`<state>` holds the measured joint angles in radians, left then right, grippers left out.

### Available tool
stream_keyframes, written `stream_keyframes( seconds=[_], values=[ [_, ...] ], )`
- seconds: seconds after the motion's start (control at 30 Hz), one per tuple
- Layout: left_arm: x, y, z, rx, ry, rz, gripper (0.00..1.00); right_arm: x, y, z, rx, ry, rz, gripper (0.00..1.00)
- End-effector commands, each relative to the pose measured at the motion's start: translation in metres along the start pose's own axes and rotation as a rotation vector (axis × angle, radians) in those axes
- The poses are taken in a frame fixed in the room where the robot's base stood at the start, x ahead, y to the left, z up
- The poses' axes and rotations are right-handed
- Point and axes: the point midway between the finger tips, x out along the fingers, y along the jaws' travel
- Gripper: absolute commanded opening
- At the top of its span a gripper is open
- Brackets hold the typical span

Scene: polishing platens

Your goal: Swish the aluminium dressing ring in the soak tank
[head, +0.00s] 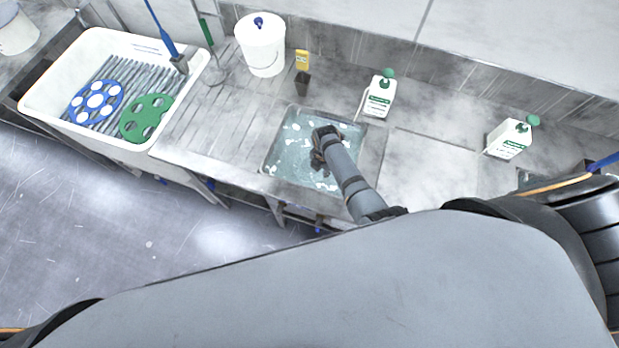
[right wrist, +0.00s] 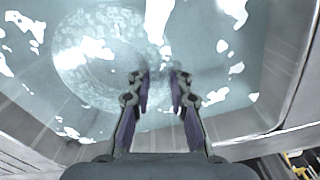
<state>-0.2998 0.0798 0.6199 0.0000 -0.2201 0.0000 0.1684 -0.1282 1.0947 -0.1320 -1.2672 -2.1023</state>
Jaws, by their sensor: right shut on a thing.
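The soak tank (head: 282,165) is a square sink of pale blue water with white foam patches, set in the worktop. My right gripper (head: 317,160) reaches down into it. In the right wrist view the right gripper (right wrist: 160,78) has its fingers close together at the edge of the dressing ring (right wrist: 85,65), a pale round shape under the water. The fingers are shut on the ring's near right edge. Water and glare blur the ring, and in the head view I cannot make it out. My left gripper is not in view.
Left of the tank, a white basin (head: 45,98) holds a blue disc (head: 84,112) and a green disc (head: 133,129), both with holes. Behind stand a white lidded bucket (head: 261,50), a small yellow-topped item (head: 302,60) and a white bottle (head: 378,98). Another bottle (head: 508,140) is at right.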

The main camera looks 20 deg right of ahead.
Motion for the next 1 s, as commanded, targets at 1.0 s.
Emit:
stream_keyframes(
  seconds=[1.0],
  values=[
    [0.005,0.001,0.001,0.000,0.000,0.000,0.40,0.012,0.001,0.001,0.000,-0.001,0.003,0.00]
  ],
)
